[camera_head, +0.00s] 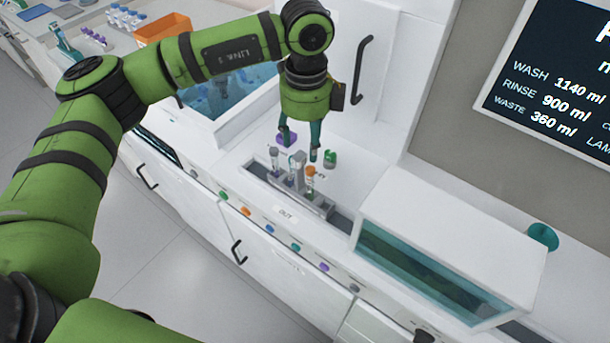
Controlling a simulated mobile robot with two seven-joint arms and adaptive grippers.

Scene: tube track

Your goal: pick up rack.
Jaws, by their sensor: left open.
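A small grey rack (299,184) with several tubes, one of them orange-capped (310,171), sits in the recessed track (262,174) of the white machine. My left gripper (301,150) points down from above and is open. Its two teal fingers are apart, just over and behind the rack's upper part in this view. Whether they touch the rack cannot be told. My right gripper is not in view.
A green item (330,158) and a purple item (287,139) are close to the fingers. A clear-fronted cover (455,240) stands over the track at the right. A blue-lined basin (222,97) and an orange box (163,29) are at the upper left.

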